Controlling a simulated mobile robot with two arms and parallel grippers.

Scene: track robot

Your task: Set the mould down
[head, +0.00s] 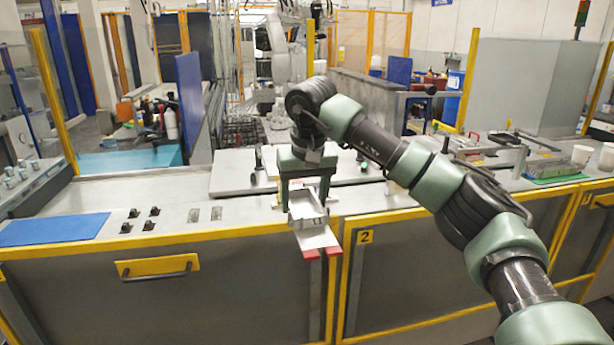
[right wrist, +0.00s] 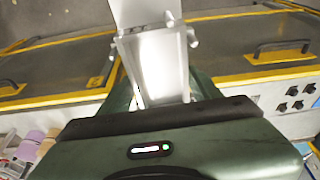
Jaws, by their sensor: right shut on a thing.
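The mould (head: 314,236) is a pale metal, trough-like piece with two red ends pointing toward me. My right gripper (head: 306,203) is shut on it from above, one finger on each side. The mould overlaps the yellow front edge of the workbench (head: 240,208) in the head view, and its red ends show in front of the cabinet face. I cannot tell how far above the bench it is. In the right wrist view the mould (right wrist: 153,62) reaches up and away from the gripper body. My left gripper is in neither view.
A blue mat (head: 54,230) lies at the bench's left, beside several small black parts (head: 140,219). A grey plate (head: 232,172) with upright black handles lies behind the gripper. White cups (head: 582,154) and a green mat (head: 552,179) are at the right. Bare bench shows left of the gripper.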

